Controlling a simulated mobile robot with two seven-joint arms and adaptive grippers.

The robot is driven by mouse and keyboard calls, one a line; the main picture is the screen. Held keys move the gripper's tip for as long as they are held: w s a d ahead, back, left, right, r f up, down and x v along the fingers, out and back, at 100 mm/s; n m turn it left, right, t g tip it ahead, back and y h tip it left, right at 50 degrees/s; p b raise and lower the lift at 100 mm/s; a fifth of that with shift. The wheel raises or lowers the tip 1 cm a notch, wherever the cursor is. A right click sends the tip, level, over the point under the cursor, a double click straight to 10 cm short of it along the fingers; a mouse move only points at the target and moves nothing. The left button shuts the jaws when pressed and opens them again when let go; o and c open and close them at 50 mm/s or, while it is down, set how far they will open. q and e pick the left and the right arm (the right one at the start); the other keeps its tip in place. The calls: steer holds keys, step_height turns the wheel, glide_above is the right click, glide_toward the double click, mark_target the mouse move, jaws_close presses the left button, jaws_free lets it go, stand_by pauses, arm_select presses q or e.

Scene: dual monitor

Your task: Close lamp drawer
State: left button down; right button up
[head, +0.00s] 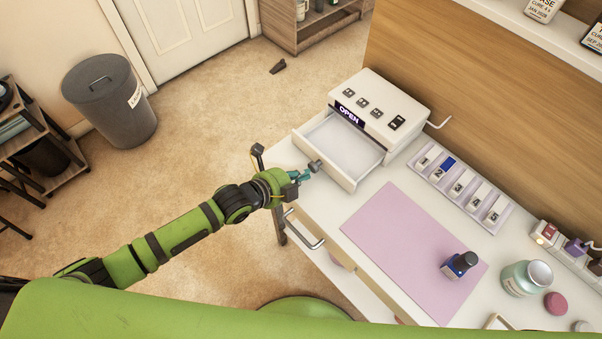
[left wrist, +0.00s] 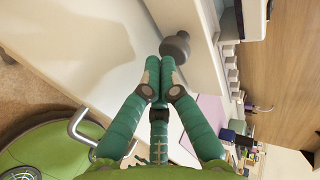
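The lamp (head: 385,104) is a white box with buttons and a dark "OPEN" display on the desk. Its white drawer (head: 345,178) is pulled out toward the left and looks empty. A grey round knob (head: 315,165) is on the drawer front; it also shows in the left wrist view (left wrist: 176,47). My left gripper (head: 305,174) is at the drawer front, just beside the knob. In the left wrist view its green fingers (left wrist: 160,68) are together, with the tips right at the knob. I cannot tell whether they touch it. My right gripper is not in view.
A pink mat (head: 400,240) with a dark blue bottle (head: 458,265) lies on the white desk. A numbered tray (head: 462,185) is right of the lamp. A metal handle (head: 304,230) sticks out from the desk's front. A grey bin (head: 110,100) stands on the floor.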

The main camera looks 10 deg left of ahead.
mark_target(336, 153)
arm_select(q)
steer(key=shift+w, duration=0.1)
steer(key=w+d+b, duration=0.2)
steer(key=w+d, duration=0.2)
steer(key=w+d+b, duration=0.3)
steer(key=w+d, duration=0.1)
steer(key=w, duration=0.1)
steer(key=shift+d+f+b, duration=0.1)
steer(key=shift+f+b, duration=0.1)
steer(key=shift+b, duration=0.15)
steer(key=shift+w+d+r, duration=0.15)
steer(key=shift+w, duration=0.05)
steer(key=shift+r, duration=0.2)
